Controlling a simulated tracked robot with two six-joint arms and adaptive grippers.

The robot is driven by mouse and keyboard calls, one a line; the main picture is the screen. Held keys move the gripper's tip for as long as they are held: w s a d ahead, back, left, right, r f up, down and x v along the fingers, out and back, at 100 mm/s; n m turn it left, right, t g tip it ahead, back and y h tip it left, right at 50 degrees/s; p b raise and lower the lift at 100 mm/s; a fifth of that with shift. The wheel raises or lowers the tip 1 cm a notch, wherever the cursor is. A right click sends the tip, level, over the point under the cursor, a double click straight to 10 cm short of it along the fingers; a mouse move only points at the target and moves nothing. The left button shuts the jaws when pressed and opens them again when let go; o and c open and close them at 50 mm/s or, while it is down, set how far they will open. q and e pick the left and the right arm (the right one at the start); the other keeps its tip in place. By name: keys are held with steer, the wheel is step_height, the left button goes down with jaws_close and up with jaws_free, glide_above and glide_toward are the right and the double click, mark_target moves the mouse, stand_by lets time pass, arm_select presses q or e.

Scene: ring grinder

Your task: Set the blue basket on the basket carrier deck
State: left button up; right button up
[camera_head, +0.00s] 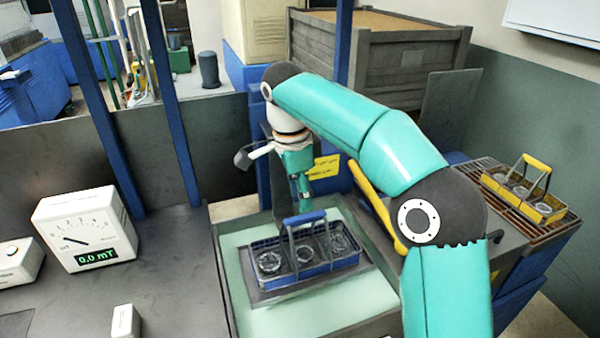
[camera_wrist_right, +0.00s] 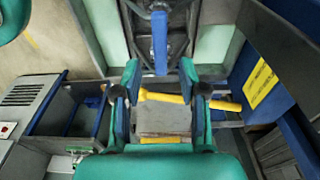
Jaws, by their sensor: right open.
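The blue basket (camera_head: 310,265) sits upright on a dark plate on a pale green top in the head view, with three ring-like parts inside. Its raised blue handle (camera_head: 305,218) also shows in the right wrist view (camera_wrist_right: 160,45). My right gripper (camera_head: 303,200) points down just above or at the handle. In the right wrist view the right gripper (camera_wrist_right: 159,72) has its fingers apart, and the handle lies at or just beyond their tips; contact cannot be told. I cannot tell which surface is the basket carrier deck. My left gripper is not in view.
A yellow basket (camera_head: 524,195) with ring parts stands on a slatted rack (camera_head: 545,235) at right. A yellow bar (camera_head: 376,203) runs beside the green top. A meter reading 0.0 mT (camera_head: 86,230) stands on the grey table at left. A large crate (camera_head: 385,60) is behind.

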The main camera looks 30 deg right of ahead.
steer(key=r, duration=0.3)
steer(key=r+p, duration=0.1)
steer(key=shift+a+r, duration=0.25)
steer(key=shift+r, duration=0.1)
steer(key=shift+f, duration=0.1)
